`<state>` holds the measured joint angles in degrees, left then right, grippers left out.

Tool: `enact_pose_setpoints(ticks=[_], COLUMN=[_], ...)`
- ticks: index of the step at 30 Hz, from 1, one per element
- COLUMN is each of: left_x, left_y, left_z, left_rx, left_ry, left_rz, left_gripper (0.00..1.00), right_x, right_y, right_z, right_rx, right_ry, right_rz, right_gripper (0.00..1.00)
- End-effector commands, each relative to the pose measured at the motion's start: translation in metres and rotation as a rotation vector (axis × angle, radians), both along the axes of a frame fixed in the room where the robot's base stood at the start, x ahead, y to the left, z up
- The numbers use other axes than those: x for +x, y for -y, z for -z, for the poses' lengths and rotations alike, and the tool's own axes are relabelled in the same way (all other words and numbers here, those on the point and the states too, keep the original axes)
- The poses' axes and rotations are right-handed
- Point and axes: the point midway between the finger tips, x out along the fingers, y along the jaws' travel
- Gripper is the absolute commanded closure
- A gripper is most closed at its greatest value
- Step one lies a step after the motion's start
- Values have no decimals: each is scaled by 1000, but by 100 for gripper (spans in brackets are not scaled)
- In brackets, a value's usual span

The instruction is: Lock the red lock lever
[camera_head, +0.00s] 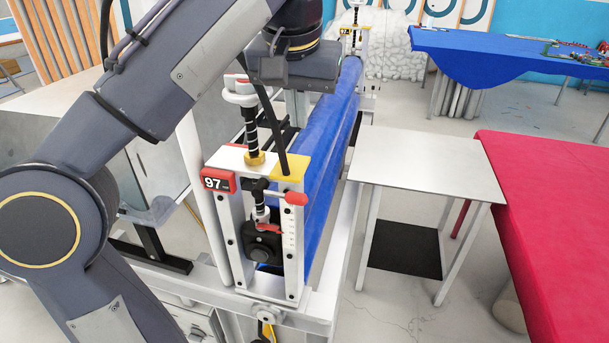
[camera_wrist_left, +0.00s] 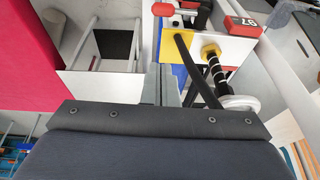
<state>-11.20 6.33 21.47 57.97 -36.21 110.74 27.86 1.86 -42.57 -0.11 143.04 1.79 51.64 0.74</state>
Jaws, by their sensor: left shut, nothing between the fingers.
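Which is the lock lever I cannot tell. The red end also shows at the top of the left wrist view (camera_wrist_left: 163,9). My left gripper (camera_head: 285,172) is shut and empty. My right gripper is out of view.
The blue roll (camera_head: 328,140) runs behind.

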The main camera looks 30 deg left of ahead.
Motion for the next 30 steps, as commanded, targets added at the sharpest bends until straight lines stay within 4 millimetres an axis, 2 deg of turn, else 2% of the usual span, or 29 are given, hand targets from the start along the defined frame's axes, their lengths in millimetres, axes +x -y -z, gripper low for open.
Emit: enact_pose_setpoints(ticks=[5, 8, 21, 30], left_x=[1, 3, 29, 13], left_y=[-1, -2, -12, -9], left_z=[3, 13, 97, 127], left_rx=[1, 1, 1, 0], left_ry=[0, -2, -4, 0], left_rz=[0, -1, -1, 0], left_gripper=[100, 100, 100, 100], right_x=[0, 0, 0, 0], right_y=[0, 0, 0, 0], right_z=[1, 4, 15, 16], right_rx=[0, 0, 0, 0], right_ry=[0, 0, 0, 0], right_rz=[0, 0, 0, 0], right_gripper=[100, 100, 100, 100])
